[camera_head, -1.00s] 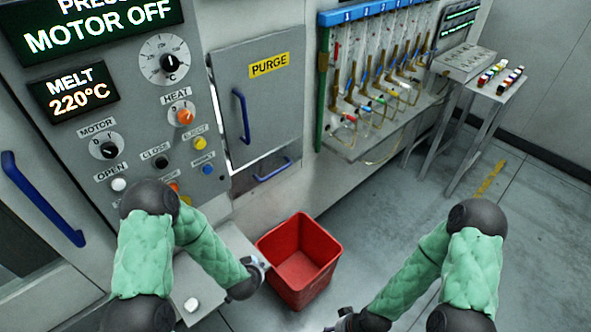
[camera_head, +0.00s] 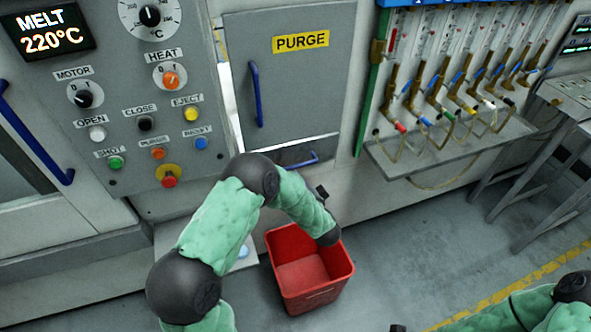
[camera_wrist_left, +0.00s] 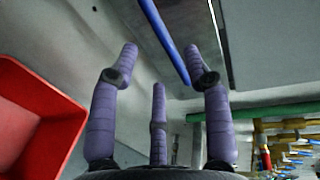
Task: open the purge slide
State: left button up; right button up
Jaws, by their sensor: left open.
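The purge slide (camera_head: 306,150) is a small grey panel low on the machine, below the door with the yellow PURGE label (camera_head: 301,42). Its blue bar handle (camera_head: 302,161) lies nearly level. In the left wrist view the slide's handle (camera_wrist_left: 163,38) runs from the top edge down to near the right finger. My left gripper (camera_wrist_left: 161,52) is open, with its fingertips spread near the handle; I cannot tell whether they touch it. In the head view the left gripper (camera_head: 322,191) is mostly hidden by my wrist. Of my right gripper, only a dark bit (camera_head: 397,328) shows at the bottom edge.
A red bin (camera_head: 310,270) stands on the floor under the slide; it also shows in the left wrist view (camera_wrist_left: 35,115). The PURGE door has an upright blue handle (camera_head: 256,95). Right of it stand a green post (camera_head: 375,85) and a hose rack with a shelf (camera_head: 450,155).

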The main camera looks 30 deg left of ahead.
pick_arm(q)
jog(key=b+x, duration=0.3)
jog(key=x, duration=0.6)
jog(key=shift+w, duration=0.1)
grip_shut()
